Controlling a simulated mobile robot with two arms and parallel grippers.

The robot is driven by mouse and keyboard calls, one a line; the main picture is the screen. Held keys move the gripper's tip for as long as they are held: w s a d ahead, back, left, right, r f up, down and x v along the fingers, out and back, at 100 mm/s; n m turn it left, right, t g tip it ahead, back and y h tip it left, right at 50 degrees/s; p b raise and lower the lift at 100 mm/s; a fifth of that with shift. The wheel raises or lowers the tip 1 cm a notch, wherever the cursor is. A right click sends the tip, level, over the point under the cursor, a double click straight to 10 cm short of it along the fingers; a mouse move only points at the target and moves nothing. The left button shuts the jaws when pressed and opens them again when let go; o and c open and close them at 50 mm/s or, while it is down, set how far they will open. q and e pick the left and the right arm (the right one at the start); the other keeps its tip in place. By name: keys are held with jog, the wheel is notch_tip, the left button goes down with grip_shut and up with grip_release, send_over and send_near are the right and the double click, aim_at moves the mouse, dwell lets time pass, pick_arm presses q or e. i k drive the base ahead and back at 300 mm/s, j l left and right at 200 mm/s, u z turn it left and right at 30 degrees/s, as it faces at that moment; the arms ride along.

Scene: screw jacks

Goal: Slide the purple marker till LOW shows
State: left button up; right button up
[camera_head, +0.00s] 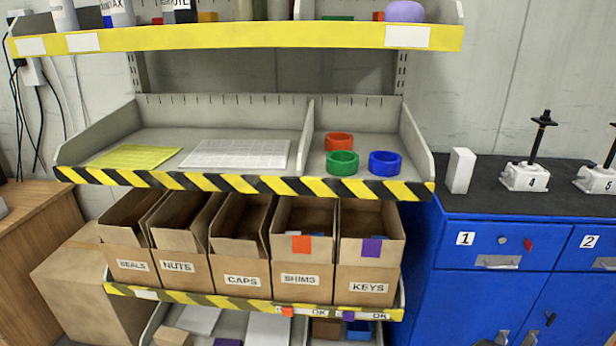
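A small purple marker (348,315) sits on the yellow front rail (200,301) of the lower shelf, below the KEYS bin (367,270). A white strip on the rail reads OK (380,315) just right of this marker. No LOW is readable beside it. A purple square (372,247) also sits on the front of the KEYS bin. Neither of my grippers is in view.
An orange marker (287,311) sits on the same rail under the SHIMS bin (300,275), with another OK to its right. More cardboard bins stand left. A blue cabinet (492,240) stands right of the shelf. A shelf with coloured rings (342,162) is above.

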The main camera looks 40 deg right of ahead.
aim_at(348, 317)
jog(key=l+z, duration=0.15)
jog(key=z, duration=1.5)
